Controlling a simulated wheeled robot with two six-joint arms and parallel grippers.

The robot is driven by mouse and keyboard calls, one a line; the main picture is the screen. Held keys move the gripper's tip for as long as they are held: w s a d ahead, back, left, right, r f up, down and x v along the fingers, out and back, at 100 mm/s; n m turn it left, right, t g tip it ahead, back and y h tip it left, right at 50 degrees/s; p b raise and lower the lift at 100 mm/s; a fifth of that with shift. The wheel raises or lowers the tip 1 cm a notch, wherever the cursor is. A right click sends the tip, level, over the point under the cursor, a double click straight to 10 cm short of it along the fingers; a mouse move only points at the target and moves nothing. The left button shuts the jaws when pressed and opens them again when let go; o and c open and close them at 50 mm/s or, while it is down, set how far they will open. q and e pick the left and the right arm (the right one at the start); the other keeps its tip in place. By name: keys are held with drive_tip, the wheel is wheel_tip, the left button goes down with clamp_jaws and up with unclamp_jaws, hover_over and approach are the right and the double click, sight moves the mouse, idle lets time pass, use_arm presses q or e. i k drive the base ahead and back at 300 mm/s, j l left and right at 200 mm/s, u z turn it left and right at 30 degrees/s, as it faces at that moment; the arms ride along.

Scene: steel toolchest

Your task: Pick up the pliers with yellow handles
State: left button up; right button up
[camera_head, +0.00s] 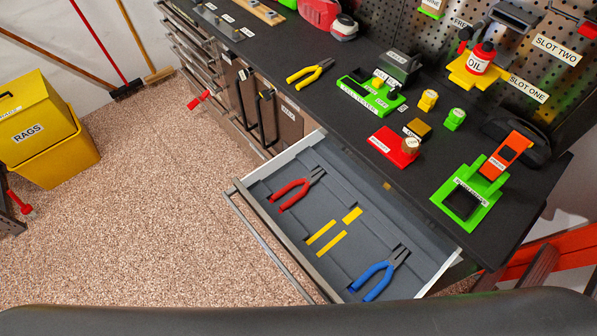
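The pliers with yellow handles (304,74) lie on the dark worktop, near its front edge, left of the green tray. Their yellow handles point left and their dark jaws point to the upper right. Neither of my grippers is in view, and nothing is seen touching the pliers.
An open drawer (246,196) juts out below the worktop (345,101). It holds red pliers (292,192), blue pliers (374,277) and yellow strips (332,243) between them. A green holder (367,97) and a red block (391,148) stand right of the yellow pliers.

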sight(320, 67)
drive_tip(key=k+l+u, duration=0.6)
drive_tip(key=l+u, duration=0.15)
drive_tip(key=l, duration=0.15)
